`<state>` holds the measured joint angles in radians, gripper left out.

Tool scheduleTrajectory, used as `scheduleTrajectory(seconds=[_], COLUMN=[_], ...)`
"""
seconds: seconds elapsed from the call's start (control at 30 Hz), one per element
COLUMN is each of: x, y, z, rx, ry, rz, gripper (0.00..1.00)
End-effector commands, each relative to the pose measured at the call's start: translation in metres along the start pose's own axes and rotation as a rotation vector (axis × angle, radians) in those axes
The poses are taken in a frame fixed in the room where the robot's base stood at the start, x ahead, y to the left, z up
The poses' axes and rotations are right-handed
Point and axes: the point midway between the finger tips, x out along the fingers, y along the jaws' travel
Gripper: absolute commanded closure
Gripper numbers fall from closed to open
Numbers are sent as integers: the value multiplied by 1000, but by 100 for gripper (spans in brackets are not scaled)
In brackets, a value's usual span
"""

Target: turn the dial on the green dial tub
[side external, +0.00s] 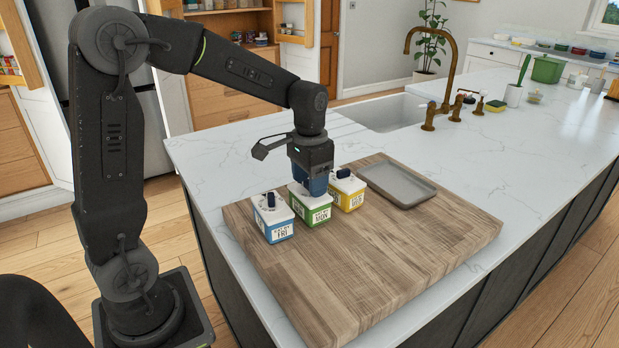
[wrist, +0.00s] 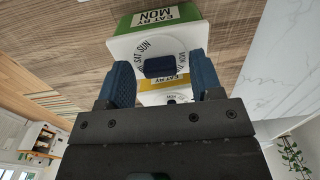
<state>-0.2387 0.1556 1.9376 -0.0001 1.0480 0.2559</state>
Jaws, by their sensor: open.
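The green dial tub (side external: 317,212) stands on the wooden board between two other tubs, with a white lid and an "EAT BY MON" label. In the wrist view, the green tub (wrist: 150,22) shows its dark blue dial knob (wrist: 160,66) on the lid, with day names around it. My gripper (side external: 312,187) points down directly over this tub and hides its knob in the side view. In the wrist view my gripper (wrist: 161,78) is open, its blue fingers on either side of the knob with a visible gap on each side. It holds nothing.
A blue tub (side external: 279,233) marked FRI stands close on the left, and a yellow tub (side external: 353,197) close on the right. A grey tray (side external: 397,184) lies farther right on the board (side external: 365,268). The front of the board is clear. A sink and brass tap (side external: 447,75) are behind.

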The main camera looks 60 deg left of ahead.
Motion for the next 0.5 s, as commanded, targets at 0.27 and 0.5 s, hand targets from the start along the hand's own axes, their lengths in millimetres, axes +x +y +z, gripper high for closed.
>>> scheduleTrajectory(seconds=[0.27, 0.5], x=[-23, -77], y=[0, 0], z=[-1, -1], rx=[0, 0], ry=[5, 6], rz=[-1, -2], gripper=[40, 40])
